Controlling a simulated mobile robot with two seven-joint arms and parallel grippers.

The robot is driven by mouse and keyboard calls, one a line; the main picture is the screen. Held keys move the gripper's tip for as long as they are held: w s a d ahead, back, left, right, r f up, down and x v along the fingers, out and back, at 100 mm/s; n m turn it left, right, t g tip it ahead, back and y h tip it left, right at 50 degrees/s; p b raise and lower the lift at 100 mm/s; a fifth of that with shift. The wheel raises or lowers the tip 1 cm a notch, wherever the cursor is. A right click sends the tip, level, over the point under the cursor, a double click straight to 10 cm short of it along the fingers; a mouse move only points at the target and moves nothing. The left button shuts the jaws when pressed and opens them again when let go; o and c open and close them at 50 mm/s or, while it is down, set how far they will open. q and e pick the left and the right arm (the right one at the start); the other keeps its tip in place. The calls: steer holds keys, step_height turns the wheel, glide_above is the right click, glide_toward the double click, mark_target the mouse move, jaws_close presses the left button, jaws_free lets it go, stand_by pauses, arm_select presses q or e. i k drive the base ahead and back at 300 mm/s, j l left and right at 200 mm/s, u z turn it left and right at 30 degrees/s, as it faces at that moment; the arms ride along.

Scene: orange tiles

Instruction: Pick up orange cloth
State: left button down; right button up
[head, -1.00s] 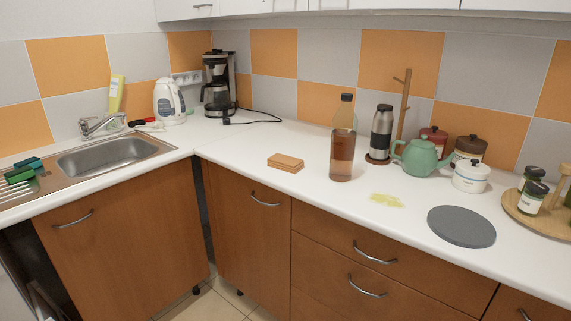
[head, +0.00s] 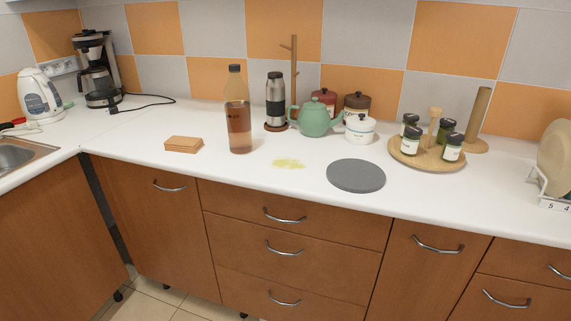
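A small orange-brown folded rectangle, which looks like the orange cloth (head: 184,145), lies flat on the white counter (head: 140,165) left of the middle. It is near the counter's front edge and apart from the bottle to its right. Neither of my grippers is in view.
A tall bottle of amber liquid (head: 239,125) stands right of the cloth. Beyond are a yellowish spill (head: 288,164), a grey round mat (head: 356,175), a green teapot (head: 315,118), a steel flask (head: 275,100) and a wooden tray of jars (head: 415,157). Counter around the cloth is clear.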

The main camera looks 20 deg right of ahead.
mark_target(176, 144)
steer(key=z, duration=0.55)
steer(key=i+j+z, duration=0.15)
steer(key=j+z, duration=0.25)
steer(key=i+j+z, duration=0.15)
steer(key=z, duration=0.25)
steer(key=i+j+z, duration=0.1)
steer(key=j+z, duration=0.2)
steer(key=j, duration=1.2)
steer(key=i+j+z, duration=0.1)
steer(key=j, duration=0.6)
